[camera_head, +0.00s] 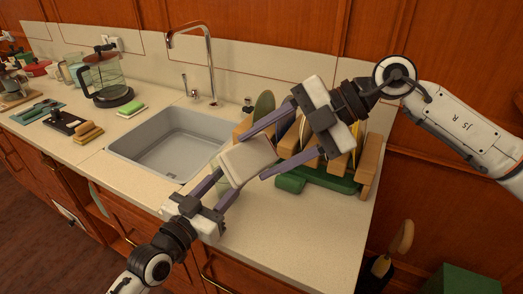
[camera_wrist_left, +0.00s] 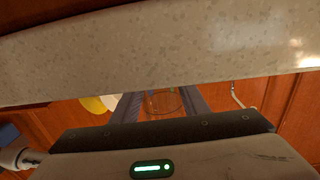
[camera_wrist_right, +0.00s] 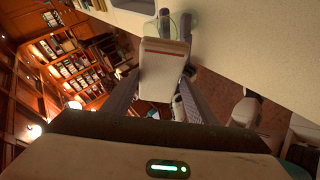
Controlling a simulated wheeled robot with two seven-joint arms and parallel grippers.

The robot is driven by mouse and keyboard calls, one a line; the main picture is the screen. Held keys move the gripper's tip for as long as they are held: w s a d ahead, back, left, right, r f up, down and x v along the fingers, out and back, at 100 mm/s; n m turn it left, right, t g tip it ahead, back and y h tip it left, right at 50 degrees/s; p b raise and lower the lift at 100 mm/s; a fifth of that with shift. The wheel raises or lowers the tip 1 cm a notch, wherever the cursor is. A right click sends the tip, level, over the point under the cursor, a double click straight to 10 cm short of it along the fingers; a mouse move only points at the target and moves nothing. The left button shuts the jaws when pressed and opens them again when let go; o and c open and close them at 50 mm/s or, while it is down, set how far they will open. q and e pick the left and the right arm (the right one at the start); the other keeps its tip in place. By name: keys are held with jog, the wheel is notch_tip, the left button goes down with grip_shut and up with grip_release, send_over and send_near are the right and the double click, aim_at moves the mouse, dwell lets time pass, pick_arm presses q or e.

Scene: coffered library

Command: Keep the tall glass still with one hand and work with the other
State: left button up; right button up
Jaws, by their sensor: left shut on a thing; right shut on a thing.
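The tall glass is pale green and see-through. A small part of the glass (camera_head: 221,186) shows between the fingers of my left gripper (camera_head: 229,181), above the counter in front of the sink; most of it is hidden. In the left wrist view the glass (camera_wrist_left: 164,101) sits between the fingers, which are shut on it. My right gripper (camera_head: 254,157) is shut on a flat beige pad (camera_head: 246,160), held over the glass. In the right wrist view the pad (camera_wrist_right: 163,62) has a red stripe, and the glass (camera_wrist_right: 181,22) shows just beyond it. I cannot tell if they touch.
A dish rack (camera_head: 327,181) with wooden posts and plates stands right of the sink (camera_head: 160,146), close behind my right gripper. A tall faucet (camera_head: 209,62) rises behind the sink. The front right counter is clear.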

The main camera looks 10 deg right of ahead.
jog(key=shift+s+d+r, duration=0.35)
jog(key=shift+d+r, duration=0.1)
jog(key=shift+r, duration=0.1)
jog(key=shift+s+d+r, duration=0.3)
jog(key=shift+d+r, duration=0.1)
jog(key=shift+r, duration=0.1)
pick_arm(q)
jog(key=o, duration=1.2)
jog(key=shift+o, duration=0.2)
